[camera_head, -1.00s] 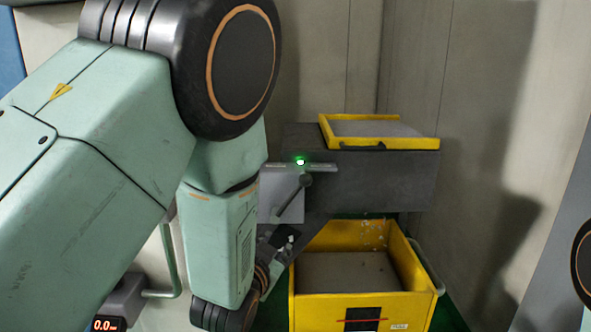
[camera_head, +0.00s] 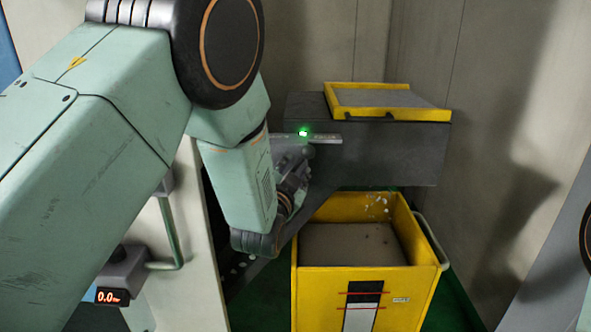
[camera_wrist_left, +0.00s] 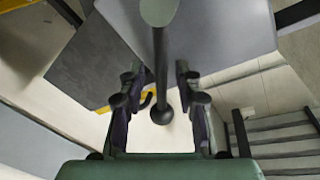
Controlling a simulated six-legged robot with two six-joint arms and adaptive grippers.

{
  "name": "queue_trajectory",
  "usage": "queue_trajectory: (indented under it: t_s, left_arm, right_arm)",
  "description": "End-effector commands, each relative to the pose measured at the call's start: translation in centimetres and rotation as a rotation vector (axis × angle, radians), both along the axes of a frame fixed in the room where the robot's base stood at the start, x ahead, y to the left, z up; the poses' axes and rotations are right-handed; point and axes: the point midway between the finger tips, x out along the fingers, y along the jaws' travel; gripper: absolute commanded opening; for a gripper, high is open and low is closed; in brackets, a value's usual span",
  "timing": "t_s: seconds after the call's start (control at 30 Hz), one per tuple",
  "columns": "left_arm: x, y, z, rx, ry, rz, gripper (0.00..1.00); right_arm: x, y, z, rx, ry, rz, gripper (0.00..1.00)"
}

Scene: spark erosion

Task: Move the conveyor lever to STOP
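The conveyor lever (camera_wrist_left: 160,72) is a dark rod with a round hub at its top end and a ball knob at its lower end in the left wrist view. It is mounted on a grey panel (camera_wrist_left: 215,25). My left gripper (camera_wrist_left: 160,95) is open, with one finger on each side of the lever near its knob; gaps show on both sides. In the head view my left gripper (camera_head: 292,182) is in front of the panel, below a lit green lamp (camera_head: 304,132), and hides most of the lever. I see no STOP marking. My right gripper is not in view.
The grey conveyor housing (camera_head: 390,155) has a yellow-rimmed top (camera_head: 400,114). A yellow bin (camera_head: 312,295) with a side handle stands below it. A box with a red display (camera_head: 112,296) is at lower left. Walls stand behind and to the right.

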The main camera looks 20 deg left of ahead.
Motion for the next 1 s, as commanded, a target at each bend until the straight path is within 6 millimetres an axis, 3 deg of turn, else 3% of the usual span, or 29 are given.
queue_trajectory:
  t_s: [0.33, 0.73, 1.0]
  left_arm:
    - [0.59, -0.03, 0.00, 0.000, 0.000, 0.000, 0.34]
    - [0.55, -0.03, 0.00, 0.000, 0.000, 0.000, 0.00]
    - [0.58, -0.04, 0.06, 0.000, -0.001, -0.001, 0.00]
  right_arm:
    - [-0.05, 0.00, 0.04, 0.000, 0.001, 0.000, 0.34]
    - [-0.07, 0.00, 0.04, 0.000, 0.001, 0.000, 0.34]
    - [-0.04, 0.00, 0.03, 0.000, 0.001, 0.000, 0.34]
